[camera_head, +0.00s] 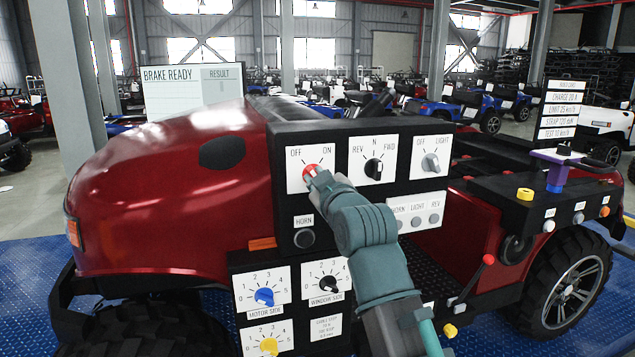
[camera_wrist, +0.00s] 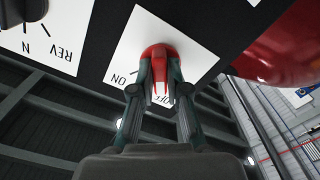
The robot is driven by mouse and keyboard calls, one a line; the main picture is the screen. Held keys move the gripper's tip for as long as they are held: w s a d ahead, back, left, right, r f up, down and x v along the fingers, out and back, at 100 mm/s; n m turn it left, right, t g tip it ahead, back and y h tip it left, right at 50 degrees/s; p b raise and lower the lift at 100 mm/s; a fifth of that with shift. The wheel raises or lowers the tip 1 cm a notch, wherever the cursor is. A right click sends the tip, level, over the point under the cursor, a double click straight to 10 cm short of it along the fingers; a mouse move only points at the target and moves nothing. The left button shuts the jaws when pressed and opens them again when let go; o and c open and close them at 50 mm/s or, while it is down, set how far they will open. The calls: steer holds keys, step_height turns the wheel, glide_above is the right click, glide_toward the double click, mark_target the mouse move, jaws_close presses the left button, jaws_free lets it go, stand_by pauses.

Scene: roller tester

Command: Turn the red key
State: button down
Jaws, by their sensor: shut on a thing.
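The red key (camera_head: 311,169) sits on a white plate (camera_head: 325,153) marked OFF and ON, at the upper left of the black panel. My gripper (camera_head: 318,179) reaches it from the lower right and covers part of it. In the wrist view, where the lettering appears inverted, the red key (camera_wrist: 158,52) lies between the two fingertips of my gripper (camera_wrist: 160,83). The fingers are shut on its sides. The ON mark shows beside it, and the OFF mark is partly hidden behind a finger. Which mark the key points at is hard to tell.
To the right on the panel are a black REV-N-FWD knob (camera_head: 374,168) and a grey light knob (camera_head: 431,162). A horn button (camera_head: 304,238) is below. Blue (camera_head: 264,297) and yellow (camera_head: 269,346) dials are lower. A screen (camera_head: 186,90) reads BRAKE READY.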

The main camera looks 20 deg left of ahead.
steer(key=shift+n, duration=0.3)
steer(key=c, duration=1.2)
jaws_free()
steer(key=shift+o, duration=0.2)
steer(key=v, duration=1.2)
